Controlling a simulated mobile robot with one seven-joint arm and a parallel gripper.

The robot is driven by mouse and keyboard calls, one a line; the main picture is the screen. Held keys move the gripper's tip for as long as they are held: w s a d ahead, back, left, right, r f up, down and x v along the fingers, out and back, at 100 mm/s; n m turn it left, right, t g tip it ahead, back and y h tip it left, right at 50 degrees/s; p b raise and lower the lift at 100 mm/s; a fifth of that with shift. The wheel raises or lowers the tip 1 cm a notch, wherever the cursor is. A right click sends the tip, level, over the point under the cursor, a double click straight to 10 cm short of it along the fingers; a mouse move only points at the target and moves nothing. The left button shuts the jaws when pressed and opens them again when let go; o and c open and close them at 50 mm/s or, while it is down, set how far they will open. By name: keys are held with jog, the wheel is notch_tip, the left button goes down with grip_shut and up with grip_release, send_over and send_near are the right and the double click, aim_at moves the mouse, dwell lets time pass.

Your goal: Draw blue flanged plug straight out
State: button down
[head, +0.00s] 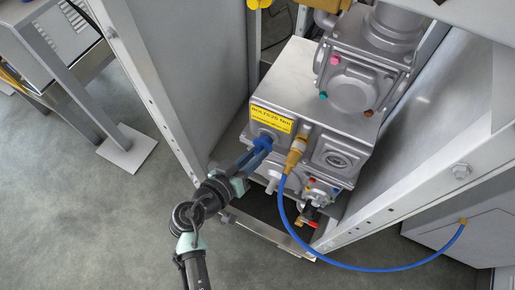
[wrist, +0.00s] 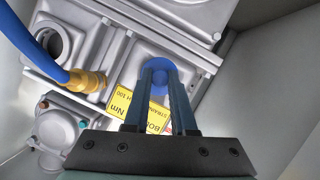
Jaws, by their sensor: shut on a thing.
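The blue flanged plug (head: 264,141) sits at the front face of the grey metal housing (head: 297,80), below a yellow label (head: 271,118). My gripper (head: 258,150) reaches it from the lower left with its fingers shut on it. In the wrist view the plug's round blue flange (wrist: 180,55) shows around the tips of my gripper (wrist: 158,68). The flange appears to lie at the housing face; I cannot tell whether there is a gap.
A brass fitting (head: 296,150) with a blue hose (head: 350,267) stands close to the right of the plug. Grey frame posts (head: 150,70) flank the housing on both sides. Small valves and coloured caps (head: 322,190) are below right. Floor in front at left is clear.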

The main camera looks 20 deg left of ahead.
jog(key=shift+s+a, duration=0.1)
jog(key=shift+s, duration=1.55)
